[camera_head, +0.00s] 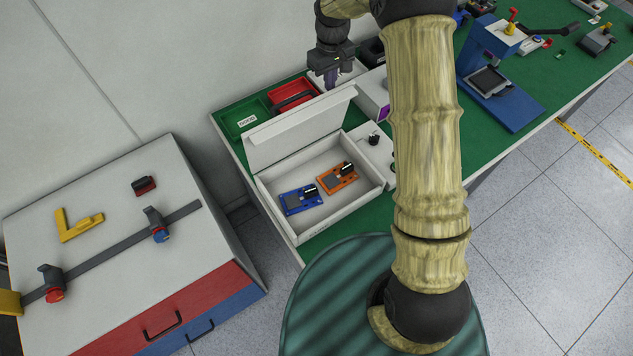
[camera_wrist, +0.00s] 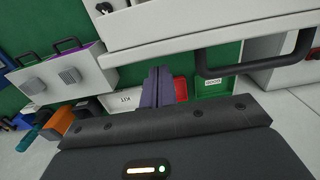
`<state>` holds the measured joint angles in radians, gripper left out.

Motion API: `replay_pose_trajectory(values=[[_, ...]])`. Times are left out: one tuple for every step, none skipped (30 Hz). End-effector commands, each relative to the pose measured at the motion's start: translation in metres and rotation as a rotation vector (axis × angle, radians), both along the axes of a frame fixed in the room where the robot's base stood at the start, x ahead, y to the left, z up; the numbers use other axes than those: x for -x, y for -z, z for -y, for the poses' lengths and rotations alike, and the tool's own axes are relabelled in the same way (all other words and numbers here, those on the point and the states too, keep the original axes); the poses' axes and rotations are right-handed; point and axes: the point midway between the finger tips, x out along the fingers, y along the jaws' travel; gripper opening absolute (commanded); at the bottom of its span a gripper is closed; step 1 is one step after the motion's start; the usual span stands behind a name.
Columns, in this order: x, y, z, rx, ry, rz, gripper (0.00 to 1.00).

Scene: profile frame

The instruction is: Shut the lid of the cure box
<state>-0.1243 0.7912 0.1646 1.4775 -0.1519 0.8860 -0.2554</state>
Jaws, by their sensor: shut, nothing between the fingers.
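The cure box (camera_head: 345,213) is a white open box on the green bench. Its lid (camera_head: 297,131) stands raised at the rear edge, inner face toward the box. A blue board (camera_head: 300,199) and an orange board (camera_head: 338,178) lie inside. My gripper (camera_head: 331,80) is shut and empty, above and near the lid's upper right corner; I see no clear contact. In the wrist view my shut fingers (camera_wrist: 160,88) point over the bench, below a white panel with a black handle (camera_wrist: 255,65). I cannot tell surely whether that panel is the lid.
A green tray (camera_head: 243,117) and a red bin (camera_head: 292,94) sit behind the lid. A white box with a purple face (camera_head: 374,96) and a small white unit (camera_head: 373,144) stand to the right. A blue press (camera_head: 495,80) is farther right. A grey cabinet (camera_head: 120,255) stands left.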

Motion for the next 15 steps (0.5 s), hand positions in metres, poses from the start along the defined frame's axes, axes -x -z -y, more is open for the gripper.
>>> replay_pose_trajectory(values=[[-0.0001,-0.0032,-0.0001,0.000,0.000,0.000,0.00],[-0.0001,-0.0042,-0.0001,0.000,0.000,0.000,0.00],[-0.0001,-0.0054,-0.0001,0.000,0.000,0.000,0.00],[0.0000,-0.0064,-0.0001,0.000,0.000,0.000,0.00],[0.0000,-0.0073,-0.0001,0.000,0.000,0.000,0.00],[-0.0001,-0.0083,-0.0002,0.000,0.000,0.000,0.00],[-0.0001,-0.0088,-0.0002,0.000,0.000,0.000,0.00],[0.0000,-0.0091,-0.0001,0.000,0.000,0.000,0.00],[-0.0001,-0.0092,-0.0002,0.000,0.000,0.000,0.00],[-0.0001,-0.0091,-0.0002,0.000,0.000,0.000,0.00],[0.0000,-0.0090,-0.0001,0.000,0.000,0.000,0.00],[-0.0001,-0.0088,-0.0002,0.000,0.000,0.000,0.00],[-0.0001,-0.0088,-0.0002,0.000,0.000,0.000,0.00],[-0.0001,-0.0088,-0.0002,0.000,0.000,0.000,0.00],[-0.0001,-0.0087,-0.0002,0.000,0.000,0.000,0.00]])
